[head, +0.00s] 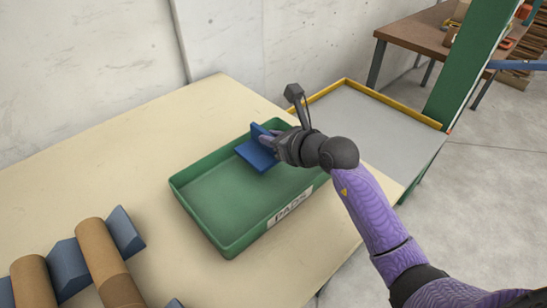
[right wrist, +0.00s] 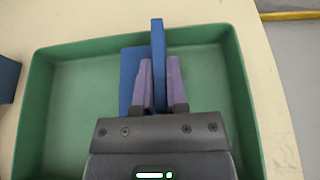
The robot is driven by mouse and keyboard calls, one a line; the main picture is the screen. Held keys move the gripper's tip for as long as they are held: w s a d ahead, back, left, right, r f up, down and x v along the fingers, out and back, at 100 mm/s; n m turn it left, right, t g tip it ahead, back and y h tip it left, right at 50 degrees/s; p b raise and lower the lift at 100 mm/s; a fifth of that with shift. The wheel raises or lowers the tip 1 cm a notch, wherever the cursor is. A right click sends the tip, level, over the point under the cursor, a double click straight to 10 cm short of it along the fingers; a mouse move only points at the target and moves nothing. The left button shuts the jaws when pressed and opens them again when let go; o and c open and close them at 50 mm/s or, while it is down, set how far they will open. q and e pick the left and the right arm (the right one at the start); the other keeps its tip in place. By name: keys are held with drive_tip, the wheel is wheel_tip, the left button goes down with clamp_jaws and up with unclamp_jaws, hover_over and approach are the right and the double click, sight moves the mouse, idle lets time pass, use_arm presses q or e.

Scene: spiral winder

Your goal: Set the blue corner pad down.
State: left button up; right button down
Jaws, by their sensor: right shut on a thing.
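The blue corner pad (head: 256,154) is an L-shaped piece at the right back part of the green tray labelled PADS (head: 217,201). My right gripper (head: 268,141) is shut on one upright flange of the pad, over the tray. In the right wrist view the pad (right wrist: 157,60) stands edge-on between the purple fingers (right wrist: 160,85), with its other flange to the left. The tray (right wrist: 60,110) lies below it. I cannot tell whether the pad touches the tray floor. The tray holds no other pad in view. My left gripper is not in view.
The tray stands on a pale table (head: 145,140). Brown rolls (head: 102,255) lie on blue cradles (head: 125,232) at the lower left. A grey platform with a yellow rim (head: 365,118) and a green post (head: 470,65) stand to the right of the table.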

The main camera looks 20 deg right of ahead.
wheel_tip(320, 180, down, 4)
drive_tip(key=shift+r+b, duration=0.1)
drive_tip(key=shift+b, duration=0.7)
drive_tip(key=shift+r, duration=0.25)
drive_tip(key=c, duration=1.1)
unclamp_jaws()
drive_tip(key=shift+f, duration=0.15)
drive_tip(key=o, duration=0.4)
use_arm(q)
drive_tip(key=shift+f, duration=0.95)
use_arm(e)
drive_tip(key=shift+o, duration=0.2)
